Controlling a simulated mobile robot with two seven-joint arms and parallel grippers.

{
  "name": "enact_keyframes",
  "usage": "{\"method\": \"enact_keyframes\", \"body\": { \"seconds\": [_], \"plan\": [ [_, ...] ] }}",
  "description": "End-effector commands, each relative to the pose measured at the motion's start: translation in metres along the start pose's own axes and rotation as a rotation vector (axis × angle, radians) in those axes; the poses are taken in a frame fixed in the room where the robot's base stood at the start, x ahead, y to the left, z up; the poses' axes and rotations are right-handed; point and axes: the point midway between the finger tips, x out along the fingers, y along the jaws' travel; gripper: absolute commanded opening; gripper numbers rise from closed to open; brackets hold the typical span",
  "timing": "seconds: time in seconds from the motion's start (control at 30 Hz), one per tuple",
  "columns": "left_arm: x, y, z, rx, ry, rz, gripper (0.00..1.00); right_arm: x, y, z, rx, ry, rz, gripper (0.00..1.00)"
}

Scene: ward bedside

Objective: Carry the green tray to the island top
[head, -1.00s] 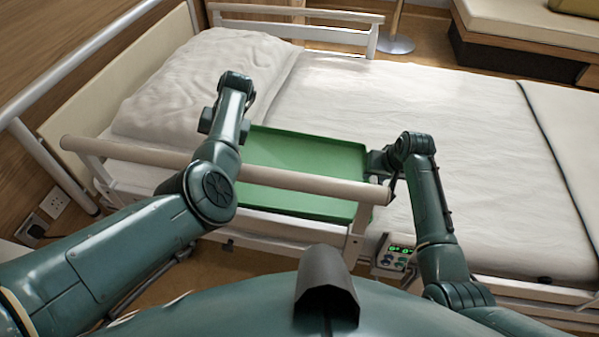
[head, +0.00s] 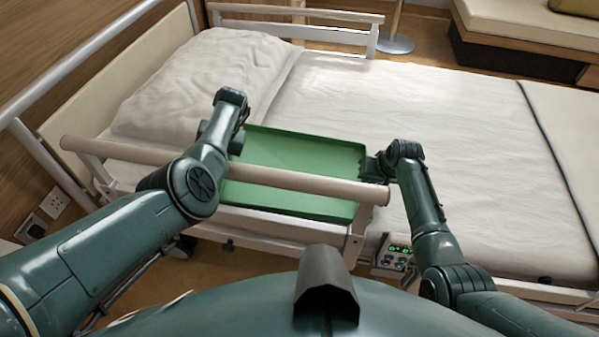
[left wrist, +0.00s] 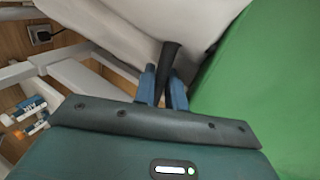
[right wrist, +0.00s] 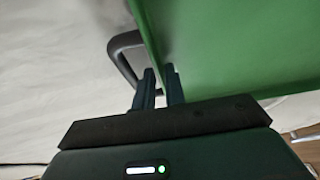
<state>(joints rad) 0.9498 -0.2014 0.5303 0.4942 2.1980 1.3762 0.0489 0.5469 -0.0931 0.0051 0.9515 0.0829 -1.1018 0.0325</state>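The green tray (head: 300,150) lies flat on the bed, just behind the near side rail, which crosses in front of it. My left gripper (left wrist: 164,82) is at the tray's left side. In the left wrist view a dark handle bar (left wrist: 169,55) stands between its two fingers; whether they grip it is unclear. My right gripper (right wrist: 160,80) is at the tray's right side. In the right wrist view a dark looped handle (right wrist: 121,52) shows left of its fingers, its near end hidden behind them. Whether these fingers are closed is unclear. The island top is not recognisable here.
The white bed rail (head: 290,180) runs between my body and the tray. A pillow (head: 205,85) lies beyond my left gripper. The mattress right of the tray is clear.

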Motion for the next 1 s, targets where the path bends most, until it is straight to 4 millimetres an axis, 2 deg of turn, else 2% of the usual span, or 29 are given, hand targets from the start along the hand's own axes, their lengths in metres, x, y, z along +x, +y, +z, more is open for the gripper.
{"method": "enact_keyframes", "body": {
  "seconds": [0.13, 1.0],
  "plan": [
    [-0.0001, 0.0001, -0.0001, 0.0, 0.0, 0.0, 0.0, 0.0, -0.0001, 0.0001, 0.0, 0.0, 0.0, 0.0],
    [-0.0001, 0.0001, -0.0002, 0.0, 0.001, 0.0, 0.0, 0.0, 0.0002, 0.0002, 0.0, -0.001, 0.0, 0.0]
  ]
}}
